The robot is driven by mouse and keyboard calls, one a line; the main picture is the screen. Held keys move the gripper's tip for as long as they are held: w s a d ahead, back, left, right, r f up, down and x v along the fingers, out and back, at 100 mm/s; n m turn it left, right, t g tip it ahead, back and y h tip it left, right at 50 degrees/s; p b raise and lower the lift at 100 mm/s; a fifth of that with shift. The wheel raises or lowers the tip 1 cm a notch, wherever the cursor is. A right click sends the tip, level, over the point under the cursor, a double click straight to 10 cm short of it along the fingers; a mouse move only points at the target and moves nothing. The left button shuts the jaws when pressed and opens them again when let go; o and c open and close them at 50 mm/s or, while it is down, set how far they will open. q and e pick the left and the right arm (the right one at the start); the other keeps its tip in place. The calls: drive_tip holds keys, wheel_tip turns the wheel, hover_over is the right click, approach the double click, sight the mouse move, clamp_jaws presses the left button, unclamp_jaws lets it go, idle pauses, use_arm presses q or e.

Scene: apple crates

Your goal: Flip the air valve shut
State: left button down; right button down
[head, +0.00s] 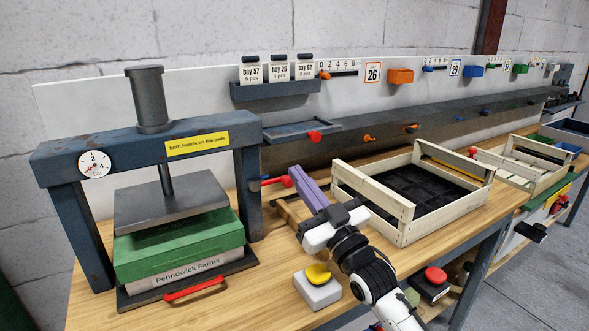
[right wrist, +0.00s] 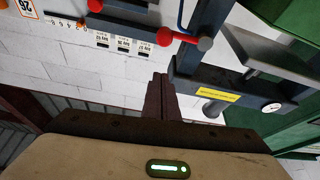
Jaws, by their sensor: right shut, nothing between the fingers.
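The air valve's red lever (head: 275,181) sticks out to the right from the press's right post, roughly level. It also shows in the upside-down right wrist view as a red bar with a round end (right wrist: 186,39). My right gripper (head: 295,172) has its purple fingers pressed together and empty. Their tips are close to the lever's outer end in the head view; I cannot tell whether they touch. In the right wrist view the shut fingers (right wrist: 160,78) point toward the lever, which appears beyond the tips. My left gripper is not in view.
The blue press (head: 215,142) holds a green box (head: 178,248) under its plate. A blue tray with a red knob (head: 314,136) is right of the post. A wooden crate (head: 370,210) stands right of my arm. A yellow button on a grey box (head: 318,274) is in front.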

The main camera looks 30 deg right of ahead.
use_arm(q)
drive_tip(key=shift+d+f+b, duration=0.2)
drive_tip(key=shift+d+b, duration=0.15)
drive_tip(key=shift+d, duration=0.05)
use_arm(e)
drive_tip(key=v, duration=0.6)
drive_tip(key=shift+s, duration=0.2)
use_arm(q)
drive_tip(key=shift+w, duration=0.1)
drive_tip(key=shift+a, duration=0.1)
